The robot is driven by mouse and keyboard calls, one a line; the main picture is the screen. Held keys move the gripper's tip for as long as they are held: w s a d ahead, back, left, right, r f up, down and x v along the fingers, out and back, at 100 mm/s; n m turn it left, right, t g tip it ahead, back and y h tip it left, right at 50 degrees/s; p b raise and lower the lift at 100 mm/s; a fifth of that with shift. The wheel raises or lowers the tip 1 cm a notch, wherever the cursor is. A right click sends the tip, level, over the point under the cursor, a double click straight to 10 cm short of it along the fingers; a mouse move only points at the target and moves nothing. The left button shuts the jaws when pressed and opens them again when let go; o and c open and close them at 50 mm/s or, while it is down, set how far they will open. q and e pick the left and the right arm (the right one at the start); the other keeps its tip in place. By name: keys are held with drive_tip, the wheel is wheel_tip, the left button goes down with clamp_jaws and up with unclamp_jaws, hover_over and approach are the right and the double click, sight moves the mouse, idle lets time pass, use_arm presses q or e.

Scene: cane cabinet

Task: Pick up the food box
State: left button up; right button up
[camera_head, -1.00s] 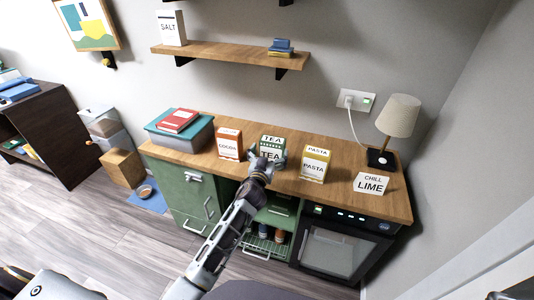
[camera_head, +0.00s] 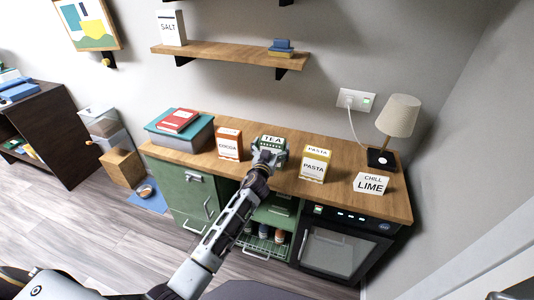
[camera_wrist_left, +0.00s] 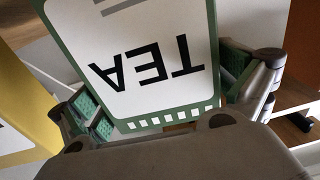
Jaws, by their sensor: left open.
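The tea box (camera_head: 272,141), green and white, stands on the wooden counter between the cocoa box (camera_head: 229,144) and the pasta box (camera_head: 314,164). My left gripper (camera_head: 267,157) is at its front and hides most of the front label in the head view. In the left wrist view the tea box (camera_wrist_left: 150,60) fills the middle, its label upside down. The open fingers of my left gripper (camera_wrist_left: 168,95) are on either side of it; I cannot tell if they touch it. My right gripper is not in view.
A grey bin with a teal lid and red book (camera_head: 179,131) stands at the counter's left. A chill lime box (camera_head: 371,184) and a lamp (camera_head: 398,116) stand at the right. A wooden shelf (camera_head: 230,53) hangs above the counter. Green drawers (camera_head: 185,187) and an oven (camera_head: 338,247) are below.

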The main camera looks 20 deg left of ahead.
use_arm(q)
drive_tip(key=c, duration=0.9)
drive_tip(key=shift+c, duration=0.2)
drive_tip(key=shift+r, duration=0.2)
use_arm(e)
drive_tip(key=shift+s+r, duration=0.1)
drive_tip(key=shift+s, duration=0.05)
use_arm(q)
drive_tip(key=shift+r+p, duration=1.45)
drive_tip(key=shift+r, duration=0.05)
wheel_tip(320, 180, up, 5)
drive_tip(key=p, duration=0.4)
drive_tip(key=shift+r+p, duration=0.2)
drive_tip(key=shift+p, duration=0.15)
wheel_tip(320, 180, up, 3)
drive_tip(key=shift+f+p, duration=0.15)
drive_tip(key=shift+p, duration=0.95)
wheel_tip(320, 180, up, 9)
drive_tip(key=p, duration=0.8)
wheel_tip(320, 180, up, 8)
hover_over(273, 139)
drive_tip(key=shift+s+f, duration=0.15)
drive_tip(key=shift+s, duration=0.05)
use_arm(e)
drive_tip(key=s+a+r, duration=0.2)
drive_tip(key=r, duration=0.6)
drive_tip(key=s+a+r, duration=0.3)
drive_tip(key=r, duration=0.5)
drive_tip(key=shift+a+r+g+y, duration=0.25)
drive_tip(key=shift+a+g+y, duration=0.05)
